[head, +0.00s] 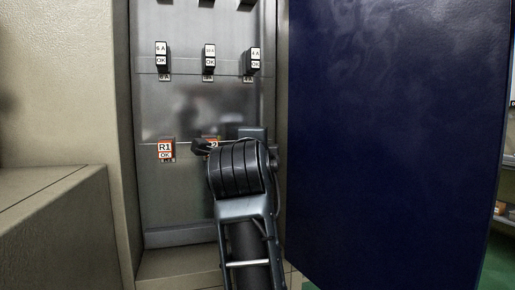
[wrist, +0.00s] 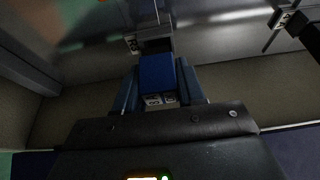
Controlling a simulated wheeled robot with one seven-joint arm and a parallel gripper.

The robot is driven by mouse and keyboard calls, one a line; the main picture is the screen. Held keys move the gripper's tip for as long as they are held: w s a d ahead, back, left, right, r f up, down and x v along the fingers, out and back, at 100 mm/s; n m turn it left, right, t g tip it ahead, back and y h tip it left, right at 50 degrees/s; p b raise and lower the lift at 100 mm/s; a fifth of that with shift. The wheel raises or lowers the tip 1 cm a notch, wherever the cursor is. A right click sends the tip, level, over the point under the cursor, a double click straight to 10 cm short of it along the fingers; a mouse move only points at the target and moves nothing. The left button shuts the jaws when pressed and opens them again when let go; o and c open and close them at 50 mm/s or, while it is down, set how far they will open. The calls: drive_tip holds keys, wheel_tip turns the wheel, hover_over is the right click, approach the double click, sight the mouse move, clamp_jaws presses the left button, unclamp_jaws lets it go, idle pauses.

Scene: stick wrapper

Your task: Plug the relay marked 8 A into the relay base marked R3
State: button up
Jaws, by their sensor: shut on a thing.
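In the wrist view my gripper (wrist: 157,84) is shut on a dark blue block-shaped relay (wrist: 157,70). A grey base (wrist: 154,38) lies just beyond the relay's far end; I cannot tell whether the two touch or are joined. In the head view my arm covers the lower right of the panel, so base R3 and the held relay cannot be made out there. Base R1 (head: 165,150) and the partly covered base R2 (head: 211,142) show in the lower row, left of my gripper.
The 6 A relay (head: 161,55), a middle relay (head: 209,58) and the 4 A relay (head: 252,60) sit in the upper row. A dark blue cabinet door (head: 400,140) stands open at right. A beige wall (head: 65,90) and ledge (head: 55,195) bound the left.

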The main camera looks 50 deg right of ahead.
drive_tip(key=shift+w+d+b, duration=0.3)
drive_tip(key=shift+w+b, duration=0.15)
idle(0.7)
drive_tip(key=shift+s+a, duration=0.1)
drive_tip(key=shift+s, duration=0.05)
drive_tip(key=shift+s+a, duration=0.2)
drive_tip(key=shift+s, duration=0.1)
idle(0.5)
